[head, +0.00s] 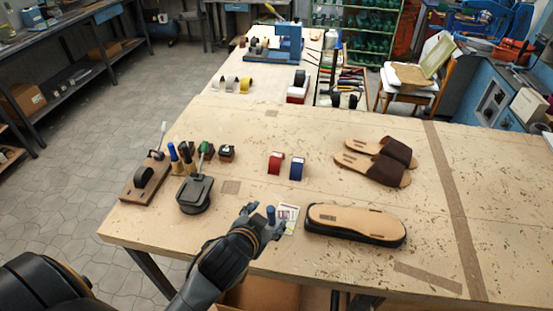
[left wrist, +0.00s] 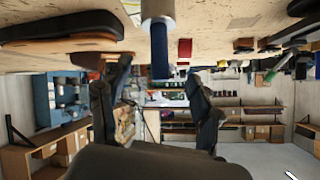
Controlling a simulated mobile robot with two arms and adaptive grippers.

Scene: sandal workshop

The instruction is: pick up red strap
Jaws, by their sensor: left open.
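The red strap (head: 276,164) stands as a small curved piece on the workbench, just left of a similar blue strap (head: 297,168). It also shows in the upside-down left wrist view (left wrist: 184,48), beyond the fingers. My left gripper (head: 260,217) is open near the front edge of the bench, nearer to me than the red strap and apart from it. A blue-handled tool (left wrist: 158,47) with a pale metal base stands upright in line with the gap between the fingers. I cannot tell whether they touch it. My right gripper is not in view.
A dark-edged sole (head: 355,223) lies right of my left gripper, beside a printed card (head: 287,219). Brown sandals (head: 375,160) lie farther right. The bench is clear around the straps.

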